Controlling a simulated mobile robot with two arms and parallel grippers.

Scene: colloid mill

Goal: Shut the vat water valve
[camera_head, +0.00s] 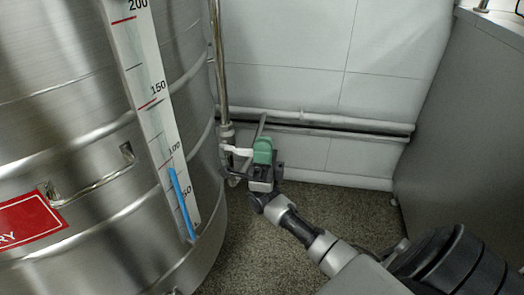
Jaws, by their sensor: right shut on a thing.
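The vat water valve (228,131) sits low on the vertical steel pipe, just right of the vat. Its pale lever (236,150) points to the right, toward my right gripper. My right gripper (247,155), with a green block on it, is shut on the lever. The gripper's body hides part of the lever and the pipe's lower end. My left gripper is not in view.
The large steel vat (85,115) fills the left side, with a level gauge (150,90) and a side handle (95,187). Pipes (320,120) run along the back wall. A grey cabinet (460,120) stands at the right. The speckled floor (345,207) between is clear apart from my right arm.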

